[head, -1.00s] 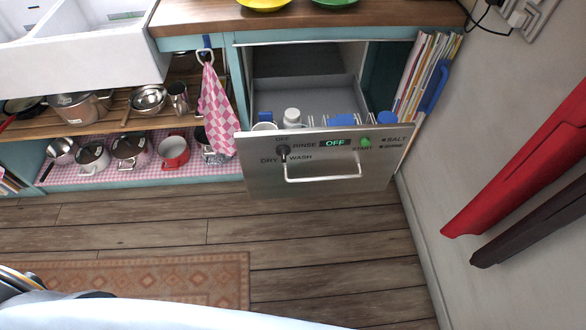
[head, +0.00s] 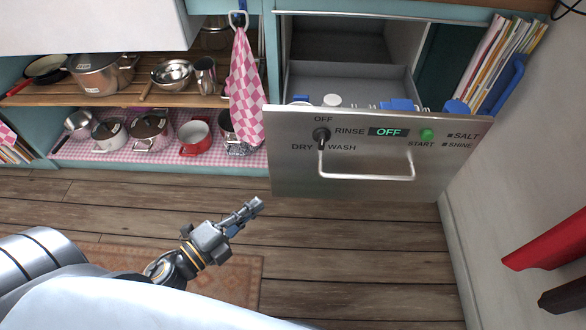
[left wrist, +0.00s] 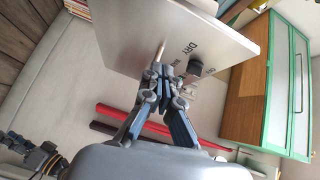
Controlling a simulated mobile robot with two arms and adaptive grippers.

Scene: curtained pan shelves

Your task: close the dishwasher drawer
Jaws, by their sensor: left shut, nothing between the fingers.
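The dishwasher drawer (head: 365,175) is pulled out from the counter, with a steel front, a dial, a green button and a pale bar handle (head: 366,178). Its grey inside shows behind the front. My left gripper (head: 252,207) is shut and empty, over the floor to the lower left of the drawer front, apart from it. In the left wrist view my gripper's fingers (left wrist: 170,75) are together, and the drawer front (left wrist: 140,35) shows beyond them. Part of my right arm, with what seems to be its gripper (left wrist: 15,140), shows small at the lower left there.
A pink checked towel (head: 245,90) hangs left of the drawer. Open shelves with pots (head: 103,72) are further left. Books (head: 497,62) stand right of the drawer. Red (head: 550,243) and dark items are by the right wall. The wooden floor (head: 350,250) before the drawer is clear.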

